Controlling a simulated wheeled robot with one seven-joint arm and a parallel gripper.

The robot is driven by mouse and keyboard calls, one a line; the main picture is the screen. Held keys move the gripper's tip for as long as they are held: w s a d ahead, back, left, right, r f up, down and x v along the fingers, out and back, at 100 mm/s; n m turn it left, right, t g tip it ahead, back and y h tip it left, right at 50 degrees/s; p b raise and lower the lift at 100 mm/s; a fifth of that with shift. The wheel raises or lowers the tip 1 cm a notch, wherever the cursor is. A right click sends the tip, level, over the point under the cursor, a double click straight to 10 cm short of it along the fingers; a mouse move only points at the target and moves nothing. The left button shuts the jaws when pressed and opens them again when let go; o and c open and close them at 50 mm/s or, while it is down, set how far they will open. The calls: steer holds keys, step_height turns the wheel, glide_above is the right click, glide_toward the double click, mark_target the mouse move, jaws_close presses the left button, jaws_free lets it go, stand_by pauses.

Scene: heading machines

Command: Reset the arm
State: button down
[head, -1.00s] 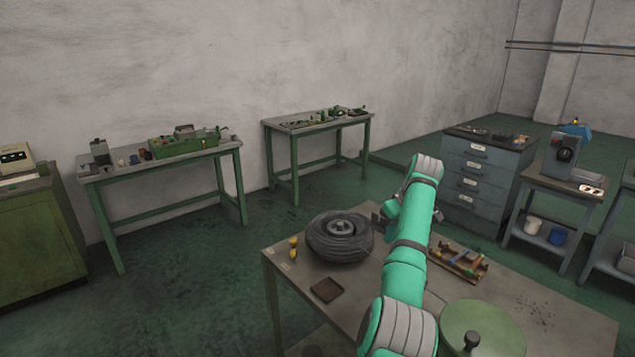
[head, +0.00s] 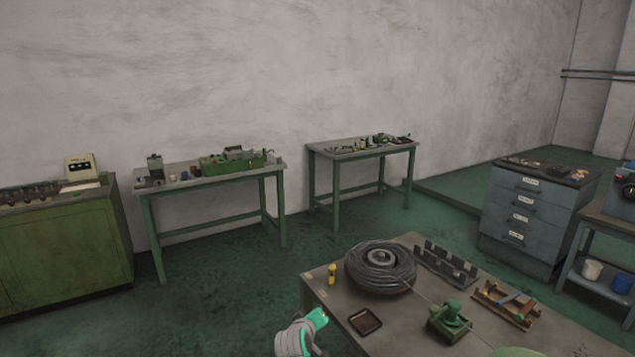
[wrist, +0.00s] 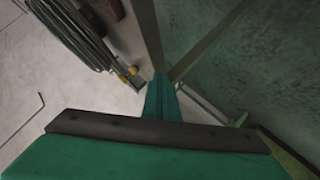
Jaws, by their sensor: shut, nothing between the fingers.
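My gripper (wrist: 160,90) shows in the wrist view as a narrow green tip beyond a dark band, with its fingers together and nothing between them. It is over or near the edge of the front table (head: 322,295), close to a small yellow item and the cable coil (wrist: 75,28).
Green benches (head: 215,180) and a drawer cabinet (head: 535,215) stand behind. Floor left of the table is clear.

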steer(key=s+a+f+n+t+y, duration=0.1)
steer(key=s+a+f+t+y, duration=0.15)
steer(key=s+a, duration=0.8)
steer(key=s+a+f+n+t+y, duration=0.1)
steer(key=s+a+f+n+y, duration=0.15)
steer(key=s+a, duration=0.75)
steer(key=s+d+f+m, duration=0.2)
steer(key=s+d, duration=0.2)
steer(key=s, duration=0.4)
steer(key=s+d+f+m, duration=0.15)
steer(key=s+d, duration=0.25)
steer(key=s, duration=0.4)
steer(key=s+d+f+m, duration=0.1)
steer(key=s+d+f, duration=0.25)
steer(key=s, duration=0.55)
steer(key=s+d+r+m+h, duration=0.1)
steer(key=s+d+r, duration=0.4)
steer(key=s, duration=0.5)
steer(key=s+d+r+m+h, duration=0.1)
steer(key=s+d+r+m, duration=0.3)
steer(key=s, duration=0.7)
steer(key=shift+d+r, duration=0.4)
steer(key=shift+r, duration=0.3)
